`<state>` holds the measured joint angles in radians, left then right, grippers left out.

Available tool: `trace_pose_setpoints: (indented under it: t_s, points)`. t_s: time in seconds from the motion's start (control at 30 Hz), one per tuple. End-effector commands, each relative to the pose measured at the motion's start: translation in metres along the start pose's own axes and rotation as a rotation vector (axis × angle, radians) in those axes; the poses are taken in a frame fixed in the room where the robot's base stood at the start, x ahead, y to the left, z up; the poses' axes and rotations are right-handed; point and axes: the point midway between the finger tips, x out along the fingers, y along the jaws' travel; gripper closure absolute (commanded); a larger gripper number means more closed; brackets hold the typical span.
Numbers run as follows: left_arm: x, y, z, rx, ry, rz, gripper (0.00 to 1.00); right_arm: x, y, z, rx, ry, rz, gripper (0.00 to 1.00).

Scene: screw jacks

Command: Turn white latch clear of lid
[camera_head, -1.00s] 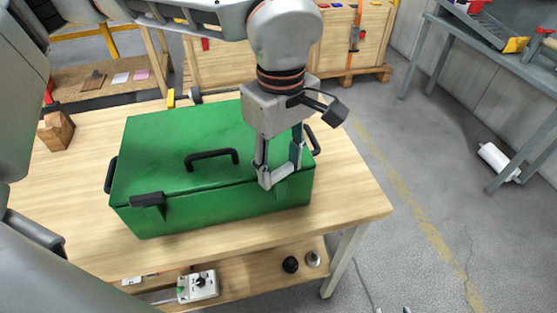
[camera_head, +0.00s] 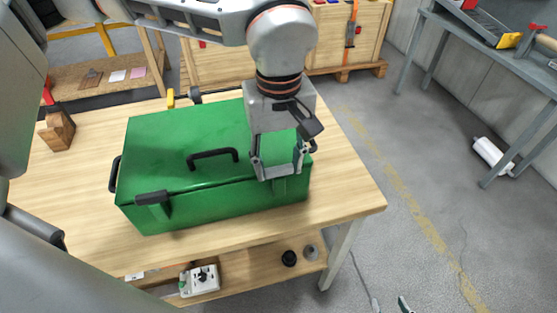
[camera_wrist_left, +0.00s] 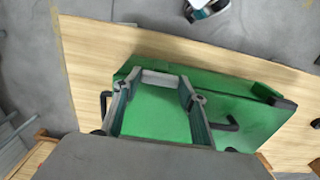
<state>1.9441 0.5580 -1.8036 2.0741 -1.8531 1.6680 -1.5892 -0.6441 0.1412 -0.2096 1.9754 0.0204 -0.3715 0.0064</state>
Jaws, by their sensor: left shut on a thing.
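A green box with a closed green lid (camera_head: 165,140) stands on the wooden table. A black handle (camera_head: 212,155) is on the lid and a dark latch (camera_head: 152,198) is at its front left. My left gripper (camera_head: 279,172) reaches down at the front right edge of the lid. It is shut on the white latch, a pale bar (camera_wrist_left: 160,79) between its fingertips in the left wrist view. The fingers partly hide the latch in the head view. Whether the latch still overlaps the lid is hard to tell. My right gripper (camera_head: 390,304) shows only its separated fingertips at the bottom edge.
The wooden table (camera_head: 340,190) is bare right of the box. A wooden block (camera_head: 57,130) stands at its left. A lower shelf holds a small control box (camera_head: 200,281) and a black round part (camera_head: 289,258). A grey workbench (camera_head: 480,40) stands far right.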

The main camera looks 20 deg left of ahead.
Motion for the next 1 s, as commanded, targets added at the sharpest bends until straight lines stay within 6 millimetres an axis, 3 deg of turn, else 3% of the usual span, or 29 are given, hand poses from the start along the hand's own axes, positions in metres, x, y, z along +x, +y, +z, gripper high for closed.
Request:
trace_pose_setpoints:
  t_s: [0.23, 0.27, 0.3, 0.33, 0.73, 0.87, 1.0]
  points:
    - [-0.001, 0.001, 0.0, -0.001, 0.001, 0.002, 0.8, 0.0, 0.0, 0.0, 0.0, -0.001, 0.0, 0.6]
    - [-0.001, 0.001, 0.0, -0.001, 0.001, 0.002, 0.56, 0.0, 0.0, 0.0, 0.0, -0.001, 0.0, 0.6]
    - [-0.001, 0.001, 0.0, -0.001, 0.001, 0.002, 0.46, 0.0, 0.0, 0.0, 0.0, -0.002, 0.0, 0.6]
    - [-0.001, 0.001, 0.0, -0.001, 0.001, 0.002, 0.42, 0.0, 0.0, 0.0, 0.0, -0.002, 0.0, 0.6]
    - [-0.004, 0.0, -0.001, -0.002, 0.001, 0.002, 0.42, 0.001, 0.001, 0.0, -0.002, -0.001, 0.003, 0.6]
    - [-0.019, 0.001, -0.001, -0.001, 0.002, 0.004, 0.42, 0.001, 0.001, 0.0, -0.001, -0.001, 0.002, 0.6]
    - [-0.048, 0.001, -0.001, -0.003, 0.004, 0.005, 0.42, 0.0, 0.0, 0.0, -0.001, -0.001, 0.001, 0.6]
